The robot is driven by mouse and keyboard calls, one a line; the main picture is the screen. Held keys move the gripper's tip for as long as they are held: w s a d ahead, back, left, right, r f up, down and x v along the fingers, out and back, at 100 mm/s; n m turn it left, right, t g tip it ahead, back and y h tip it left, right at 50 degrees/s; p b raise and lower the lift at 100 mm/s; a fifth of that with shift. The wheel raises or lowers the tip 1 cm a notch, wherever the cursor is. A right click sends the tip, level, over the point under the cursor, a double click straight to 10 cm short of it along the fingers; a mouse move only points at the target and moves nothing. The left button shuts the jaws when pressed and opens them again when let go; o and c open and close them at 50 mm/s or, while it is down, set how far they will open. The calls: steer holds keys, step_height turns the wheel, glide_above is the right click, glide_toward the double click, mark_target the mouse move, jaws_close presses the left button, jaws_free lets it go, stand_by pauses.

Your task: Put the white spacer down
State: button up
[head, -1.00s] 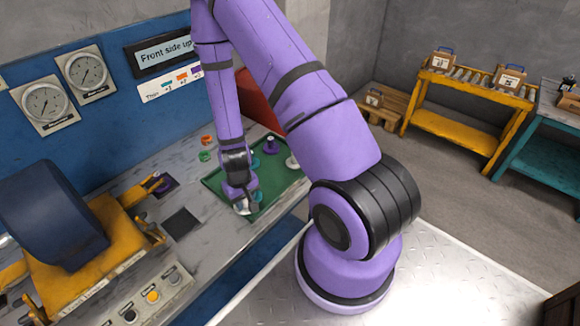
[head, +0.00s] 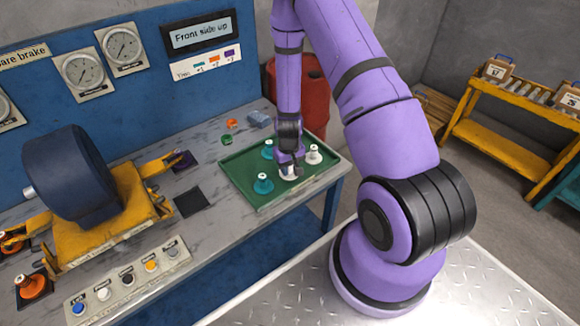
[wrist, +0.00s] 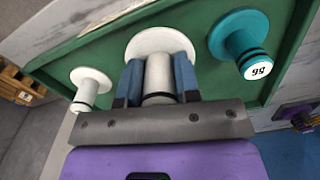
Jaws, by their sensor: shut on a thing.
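My gripper (head: 289,170) points down over the green tray (head: 256,203) on the bench. It is shut on a white spacer (head: 288,177). In the wrist view, the two blue fingers clasp the stem of the white spacer (wrist: 160,42), with its wide flange facing the tray. I cannot tell whether the flange touches the tray floor. A second white spacer (head: 314,154) stands in the tray to the right; it also shows in the wrist view (wrist: 88,88). A teal spacer (head: 263,183) stands to the left and another teal one (head: 268,149) behind.
A dark blue motor (head: 65,175) sits in a yellow cradle (head: 95,222) at left. A black square pad (head: 191,202) lies left of the tray. Small orange and green rings (head: 228,131) lie behind the tray. A red drum (head: 310,100) stands behind the bench.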

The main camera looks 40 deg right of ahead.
mark_target(290, 167)
steer(key=w+d, duration=0.2)
steer(key=w, duration=0.1)
steer(key=shift+w+d+f, duration=0.15)
steer(key=shift+d+f, duration=0.05)
steer(key=shift+d, duration=0.15)
steer(key=shift+f, duration=1.75)
steer(key=shift+f, duration=0.15)
steer(key=o, duration=1)
